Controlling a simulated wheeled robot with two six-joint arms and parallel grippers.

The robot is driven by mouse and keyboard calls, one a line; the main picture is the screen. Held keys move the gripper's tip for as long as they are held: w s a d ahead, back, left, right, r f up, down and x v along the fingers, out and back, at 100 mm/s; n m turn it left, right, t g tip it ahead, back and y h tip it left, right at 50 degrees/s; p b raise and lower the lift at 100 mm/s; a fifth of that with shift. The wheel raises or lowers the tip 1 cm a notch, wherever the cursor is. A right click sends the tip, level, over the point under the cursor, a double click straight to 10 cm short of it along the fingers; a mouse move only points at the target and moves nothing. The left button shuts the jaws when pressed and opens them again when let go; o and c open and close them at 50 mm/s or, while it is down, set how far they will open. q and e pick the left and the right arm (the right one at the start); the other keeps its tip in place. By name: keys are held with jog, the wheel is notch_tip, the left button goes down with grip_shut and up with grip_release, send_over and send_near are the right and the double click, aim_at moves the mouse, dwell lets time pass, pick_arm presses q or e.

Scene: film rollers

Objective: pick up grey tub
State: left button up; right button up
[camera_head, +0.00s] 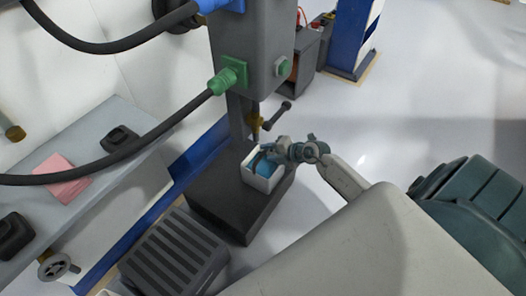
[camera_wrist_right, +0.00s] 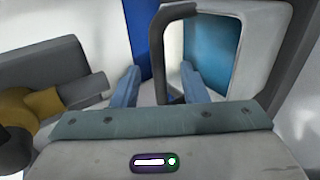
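The grey tub (camera_head: 261,184) is a small, pale, open-topped box with blue inside. It stands on a dark block under the machine's column in the head view. In the right wrist view the tub (camera_wrist_right: 262,22) fills the upper right, with a dark handle (camera_wrist_right: 166,55) on its near side. My right gripper (camera_head: 270,152) is at the tub's upper edge. In the wrist view its fingers (camera_wrist_right: 159,88) are apart, with part of the handle between them. Whether they touch it I cannot tell. My left gripper is not in view.
The machine's column (camera_head: 238,65) rises just behind the tub, with a dark lever (camera_head: 278,115) close to my right gripper. A dark slatted crate (camera_head: 178,250) stands at the front left. A grey bench (camera_head: 110,185) is at left. Open floor (camera_head: 425,100) lies to the right.

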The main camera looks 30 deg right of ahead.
jog(key=b+x, duration=0.2)
jog(key=x, duration=0.3)
jog(key=shift+s+a+b, duration=0.1)
jog(key=shift+a+b, duration=0.05)
jog(key=shift+b, duration=0.25)
grip_shut()
dwell(0.7)
jog(key=shift+r, duration=0.15)
